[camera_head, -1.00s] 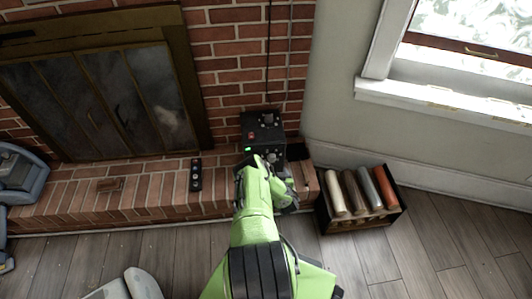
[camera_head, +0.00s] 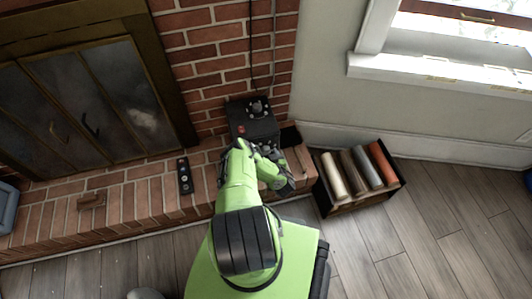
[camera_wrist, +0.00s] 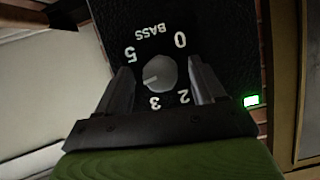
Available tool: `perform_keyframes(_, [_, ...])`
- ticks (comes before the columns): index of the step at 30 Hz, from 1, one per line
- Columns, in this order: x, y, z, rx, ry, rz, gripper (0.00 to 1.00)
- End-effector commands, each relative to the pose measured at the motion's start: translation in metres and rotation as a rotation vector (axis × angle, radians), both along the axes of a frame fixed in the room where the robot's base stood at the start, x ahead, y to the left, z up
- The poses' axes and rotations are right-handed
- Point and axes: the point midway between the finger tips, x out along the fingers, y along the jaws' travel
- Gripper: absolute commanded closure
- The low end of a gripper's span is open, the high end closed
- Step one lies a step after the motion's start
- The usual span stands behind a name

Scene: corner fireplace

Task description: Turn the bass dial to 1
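A black box (camera_head: 252,121) stands on the brick hearth in the head view. In the wrist view its dark panel (camera_wrist: 112,20) carries the word BASS, upside down, above a round grey dial (camera_wrist: 162,70). The figures 5, 0, 2 and 3 show around the dial; the places of 1 and 4 are hidden behind the fingers. A light mark on the dial points left and slightly down, between 5 and 3. My gripper (camera_wrist: 161,64) is open, one finger on each side of the dial, with visible gaps. In the head view my arm hides the fingertips.
A green light (camera_wrist: 251,100) glows at the panel's right in the wrist view. A black remote (camera_head: 185,175) lies on the hearth (camera_head: 142,193) left of my arm. A box of coloured rolls (camera_head: 335,207) stands on the floor to the right. The fireplace (camera_head: 85,95) is at left.

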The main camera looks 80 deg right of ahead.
Motion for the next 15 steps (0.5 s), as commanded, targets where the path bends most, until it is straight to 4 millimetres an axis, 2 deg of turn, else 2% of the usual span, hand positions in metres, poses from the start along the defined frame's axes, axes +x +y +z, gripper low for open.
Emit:
perform_keyframes(1, [0.0001, -0.0001, 0.0001, 0.000, 0.000, 0.000, 0.39])
perform_keyframes(10, [0.0004, -0.0002, 0.0002, 0.000, 0.000, 0.000, 0.85])
perform_keyframes(11, [0.0004, -0.0002, 0.0002, 0.000, 0.000, 0.000, 0.87])
perform_keyframes(15, [0.0005, -0.0003, 0.0002, -0.003, 0.005, 0.000, 0.87])
